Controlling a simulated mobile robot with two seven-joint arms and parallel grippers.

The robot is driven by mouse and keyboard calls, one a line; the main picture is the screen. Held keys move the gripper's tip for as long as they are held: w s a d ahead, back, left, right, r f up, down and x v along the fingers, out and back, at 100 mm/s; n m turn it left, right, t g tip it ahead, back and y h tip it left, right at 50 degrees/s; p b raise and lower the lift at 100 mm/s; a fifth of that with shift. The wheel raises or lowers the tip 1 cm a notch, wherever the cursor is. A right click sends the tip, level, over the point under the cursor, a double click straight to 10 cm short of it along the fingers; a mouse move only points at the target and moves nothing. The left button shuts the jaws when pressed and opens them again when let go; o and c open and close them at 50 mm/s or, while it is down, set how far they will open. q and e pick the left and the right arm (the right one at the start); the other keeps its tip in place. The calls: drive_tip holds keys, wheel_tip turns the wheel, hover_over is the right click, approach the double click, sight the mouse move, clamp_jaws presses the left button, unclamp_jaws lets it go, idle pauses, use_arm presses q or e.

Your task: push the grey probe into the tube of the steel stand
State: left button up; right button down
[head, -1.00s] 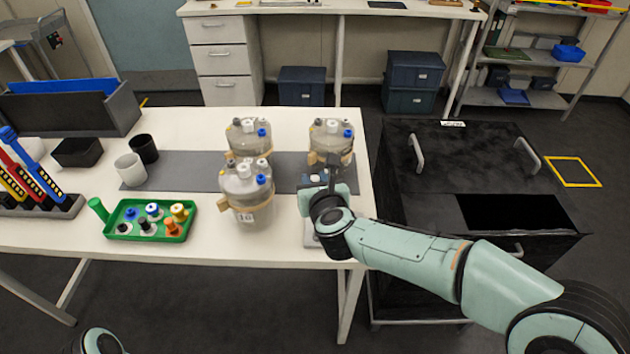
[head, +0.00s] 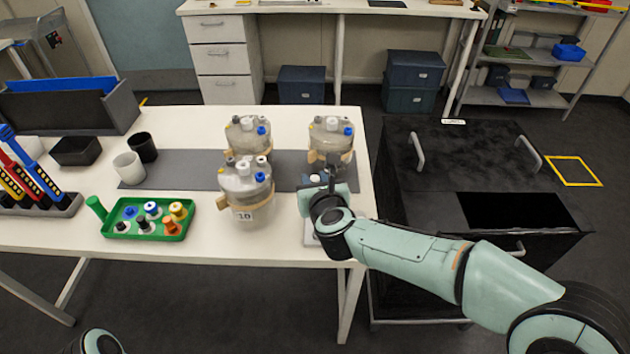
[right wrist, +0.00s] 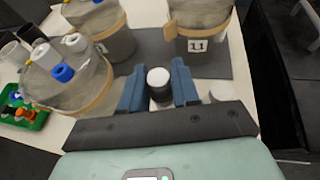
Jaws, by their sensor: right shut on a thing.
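My right gripper (head: 318,180) is over the right end of the white table, beside the front vessel. In the right wrist view its blue fingers (right wrist: 159,88) are shut on a short upright cylinder with a white top and dark body, which I take for the probe (right wrist: 158,80). Its lower end is hidden. A pale grey base, probably the steel stand (head: 311,236), shows partly below my gripper in the head view. A pale round thing (right wrist: 222,92) shows right of the fingers in the wrist view. The tube and whether the probe is in it cannot be told. My left gripper is out of view.
Clear lidded vessels stand close to the gripper: a front one (head: 246,188), a rear left one (head: 247,135) and a rear right one (head: 330,140). A green tray (head: 150,234) with coloured caps lies to the left. A black cabinet (head: 450,160) stands right of the table.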

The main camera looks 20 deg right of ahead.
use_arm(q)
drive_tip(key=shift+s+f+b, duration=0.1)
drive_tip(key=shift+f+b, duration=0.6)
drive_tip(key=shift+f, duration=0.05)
use_arm(e)
drive_tip(key=shift+f, duration=0.65)
drive_tip(key=c, duration=0.8)
unclamp_jaws()
drive_tip(key=shift+o, duration=0.2)
drive_tip(key=shift+s+r, duration=0.3)
drive_tip(key=shift+s, duration=0.2)
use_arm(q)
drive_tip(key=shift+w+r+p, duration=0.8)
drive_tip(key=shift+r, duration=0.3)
use_arm(e)
drive_tip(key=v, duration=1.2)
